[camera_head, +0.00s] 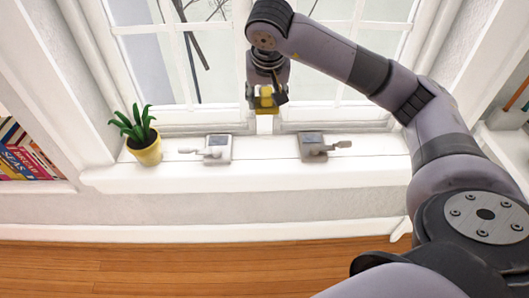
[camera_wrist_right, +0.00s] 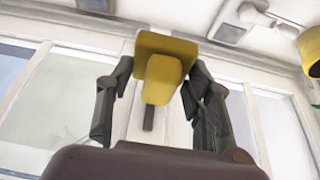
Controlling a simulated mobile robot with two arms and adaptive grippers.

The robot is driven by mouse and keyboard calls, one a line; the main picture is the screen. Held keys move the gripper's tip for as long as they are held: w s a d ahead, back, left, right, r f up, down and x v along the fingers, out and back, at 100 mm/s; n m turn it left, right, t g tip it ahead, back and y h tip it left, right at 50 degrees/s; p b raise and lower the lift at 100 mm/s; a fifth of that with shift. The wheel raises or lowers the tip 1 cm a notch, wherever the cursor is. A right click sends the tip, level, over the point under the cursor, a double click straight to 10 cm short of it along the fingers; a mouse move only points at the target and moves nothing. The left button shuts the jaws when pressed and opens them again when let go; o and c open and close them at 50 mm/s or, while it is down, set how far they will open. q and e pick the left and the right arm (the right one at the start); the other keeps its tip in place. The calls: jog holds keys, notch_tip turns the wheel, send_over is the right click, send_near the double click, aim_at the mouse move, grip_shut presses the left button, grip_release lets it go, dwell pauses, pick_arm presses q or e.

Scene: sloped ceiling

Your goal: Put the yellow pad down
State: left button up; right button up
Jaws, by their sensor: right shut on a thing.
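The yellow pad (camera_head: 265,99) is held in my right gripper (camera_head: 267,97), in front of the window's middle post in the head view. In the right wrist view the yellow pad (camera_wrist_right: 166,62) sits between the two dark fingers of the right gripper (camera_wrist_right: 160,85), which is shut on it. It shows there as a wide yellow plate with a narrower yellow block. The pad appears held up, apart from the sill, though its exact height is hard to tell. My left gripper is not in view.
A white window sill (camera_head: 265,172) runs below the window. A potted plant in a yellow pot (camera_head: 146,152) stands at its left. Two grey window cranks (camera_head: 216,149) and (camera_head: 314,147) sit along the sill's back. Books (camera_head: 25,155) are at far left. The sill's front strip is clear.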

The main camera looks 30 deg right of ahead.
notch_tip(320, 180, down, 3)
jog(key=shift+s+f, duration=0.1)
jog(key=shift+f, duration=0.05)
jog(key=b, duration=0.2)
send_over(266, 152)
jog(key=s, duration=0.1)
jog(key=f, duration=0.9)
jog(key=shift+s+a+f, duration=0.15)
jog(key=shift+a, duration=0.25)
notch_tip(266, 152, down, 5)
jog(key=shift+r+b, duration=0.2)
jog(key=shift+b, duration=0.45)
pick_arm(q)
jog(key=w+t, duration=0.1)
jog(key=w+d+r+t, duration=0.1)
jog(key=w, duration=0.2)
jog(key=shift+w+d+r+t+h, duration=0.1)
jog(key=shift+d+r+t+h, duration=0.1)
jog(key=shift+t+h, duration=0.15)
pick_arm(e)
jog(key=shift+f, duration=0.15)
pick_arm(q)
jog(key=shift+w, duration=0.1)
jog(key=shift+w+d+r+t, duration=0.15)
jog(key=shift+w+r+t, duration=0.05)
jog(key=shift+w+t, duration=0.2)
pick_arm(e)
jog(key=shift+f, duration=0.15)
jog(key=o, duration=1.5)
